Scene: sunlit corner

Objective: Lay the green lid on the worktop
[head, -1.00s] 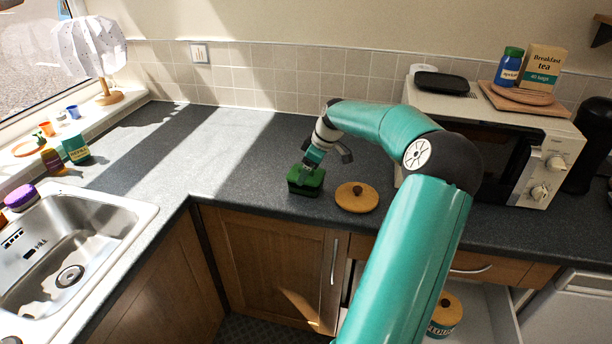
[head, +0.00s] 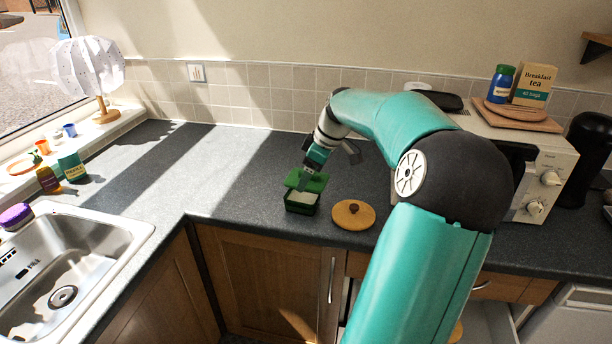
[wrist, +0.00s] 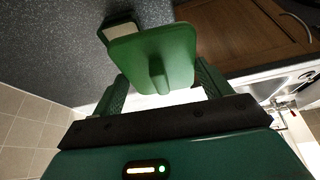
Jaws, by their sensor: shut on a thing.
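The green lid (head: 306,180) is in my gripper (head: 304,178), which is shut on it and holds it above the green box. In the wrist view the lid (wrist: 150,50) shows as a green plate with a raised handle between the fingers of my gripper (wrist: 157,85). The green box (head: 302,206) stands open on the dark worktop (head: 250,180), with something white inside. In the wrist view a corner of the box (wrist: 118,24) shows beyond the lid.
A round wooden lid with a knob (head: 353,215) lies just right of the box. The sink (head: 75,265) is at the left, and the microwave (head: 535,185) at the right. The worktop left of and behind the box is clear. An open drawer is below, partly hidden by my arm.

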